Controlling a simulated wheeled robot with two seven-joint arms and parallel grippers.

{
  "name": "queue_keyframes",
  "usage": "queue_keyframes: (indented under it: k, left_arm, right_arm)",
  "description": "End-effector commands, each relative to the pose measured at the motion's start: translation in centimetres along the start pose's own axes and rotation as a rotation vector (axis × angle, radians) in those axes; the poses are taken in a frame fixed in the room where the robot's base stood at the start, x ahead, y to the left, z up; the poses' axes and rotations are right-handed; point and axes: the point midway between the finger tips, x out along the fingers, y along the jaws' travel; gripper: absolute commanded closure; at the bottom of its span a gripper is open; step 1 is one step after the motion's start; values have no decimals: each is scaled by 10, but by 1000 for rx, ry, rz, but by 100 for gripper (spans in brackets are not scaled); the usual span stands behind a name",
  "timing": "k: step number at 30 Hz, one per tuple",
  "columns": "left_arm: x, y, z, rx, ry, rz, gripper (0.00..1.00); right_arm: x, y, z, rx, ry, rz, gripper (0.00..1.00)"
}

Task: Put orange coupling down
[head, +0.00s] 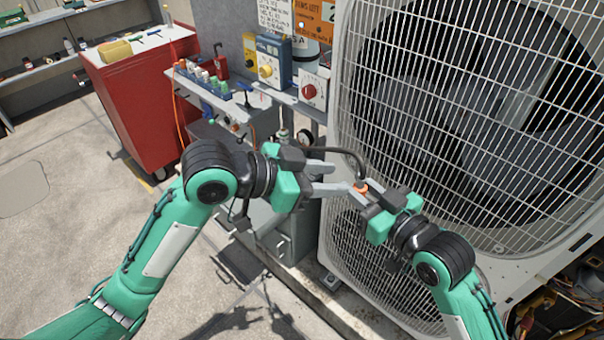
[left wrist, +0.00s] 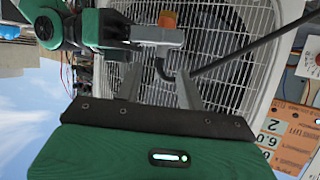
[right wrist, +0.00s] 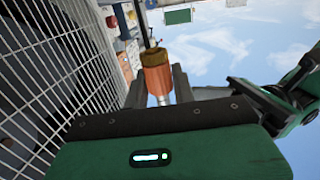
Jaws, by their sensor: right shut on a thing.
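The orange coupling (head: 361,187) is between the fingers of my right gripper (head: 358,196), in front of the large condenser's grille. In the right wrist view the coupling (right wrist: 156,78) has a brass-coloured end, and both fingers are against its sides. A dark hose (head: 349,156) curves down to the coupling. My left gripper (head: 332,178) is open, its fingers apart and pointing at the coupling from the left. In the left wrist view the fingers have nothing clear between them, and the orange coupling (left wrist: 167,20) shows beyond them.
The condenser (head: 337,130) fills the right side, close behind both grippers. A grey bench (head: 262,118) with bottles, gauges and boxes stands left of it. A red cabinet (head: 132,100) is farther left. The concrete floor (head: 75,230) at left is mostly open. A bag of tools is at lower right.

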Motion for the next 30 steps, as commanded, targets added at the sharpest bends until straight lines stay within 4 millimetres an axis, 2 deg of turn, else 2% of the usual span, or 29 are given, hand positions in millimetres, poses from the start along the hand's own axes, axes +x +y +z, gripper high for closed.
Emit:
queue_keyframes:
  k: [3,9,15,22,23,28,30]
  left_arm:
    - [23,0,-1,-4,2,2,61]
    - [48,0,0,-3,2,1,61]
    - [58,-1,0,-1,0,-1,61]
    - [58,0,0,-1,1,-1,61]
    - [58,-1,0,-1,1,-1,65]
    - [58,0,0,-1,1,-1,98]
    - [58,0,0,-1,1,0,100]
  right_arm:
    - [0,0,0,0,1,0,98]
    - [0,0,0,0,1,0,98]
    - [0,0,0,0,1,0,98]
    - [0,0,0,0,1,0,98]
    - [0,0,0,0,1,0,98]
    - [0,0,0,0,1,0,98]
    - [0,0,0,0,1,0,98]
